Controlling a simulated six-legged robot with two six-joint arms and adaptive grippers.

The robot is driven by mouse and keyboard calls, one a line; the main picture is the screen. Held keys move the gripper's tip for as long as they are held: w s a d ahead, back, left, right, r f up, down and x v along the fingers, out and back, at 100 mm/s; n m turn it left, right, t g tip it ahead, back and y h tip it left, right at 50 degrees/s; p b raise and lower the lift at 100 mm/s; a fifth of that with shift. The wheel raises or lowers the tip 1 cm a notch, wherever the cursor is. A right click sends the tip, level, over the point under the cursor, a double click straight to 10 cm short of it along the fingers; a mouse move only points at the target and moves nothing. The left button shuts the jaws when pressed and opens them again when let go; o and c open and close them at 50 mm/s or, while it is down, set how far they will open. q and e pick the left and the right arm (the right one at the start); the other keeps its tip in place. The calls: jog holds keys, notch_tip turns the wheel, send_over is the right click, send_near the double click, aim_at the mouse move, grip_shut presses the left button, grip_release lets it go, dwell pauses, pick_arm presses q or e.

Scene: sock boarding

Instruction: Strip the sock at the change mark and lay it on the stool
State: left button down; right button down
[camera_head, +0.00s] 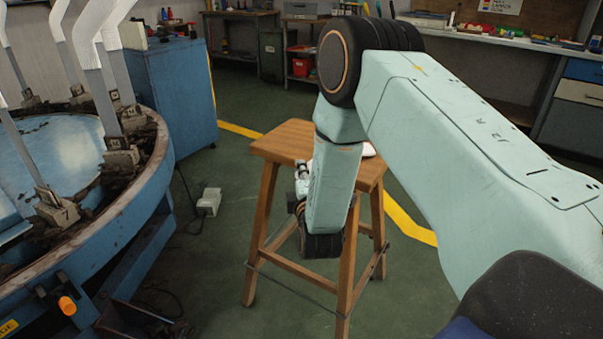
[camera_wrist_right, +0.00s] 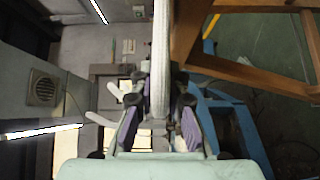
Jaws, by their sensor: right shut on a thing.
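My right gripper (camera_wrist_right: 159,128) is shut on a white sock (camera_wrist_right: 161,50), which runs from between its purple finger pads to the top of the right wrist view. In the head view my right arm hangs over the wooden stool (camera_head: 283,142) and mostly hides the gripper (camera_head: 301,180). A small white piece, probably the sock (camera_head: 368,150), shows at the stool seat beside my arm; whether it touches the seat is unclear. Stool legs (camera_wrist_right: 250,78) also show in the right wrist view. My left gripper is not in view.
A round blue boarding machine (camera_head: 150,190) with several upright boards, white in their upper parts, stands at the left. An orange button (camera_head: 67,305) is on its side. A blue cabinet (camera_head: 178,100) stands behind it. A white box (camera_head: 209,202) lies on the floor left of the stool.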

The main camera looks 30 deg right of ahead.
dwell(0.6)
jog(key=shift+f, duration=0.1)
jog(key=c, duration=1.3)
grip_release()
jog(key=shift+s, duration=0.1)
jog(key=v, duration=1.1)
jog(key=shift+s+a, duration=0.2)
jog(key=shift+s, duration=0.15)
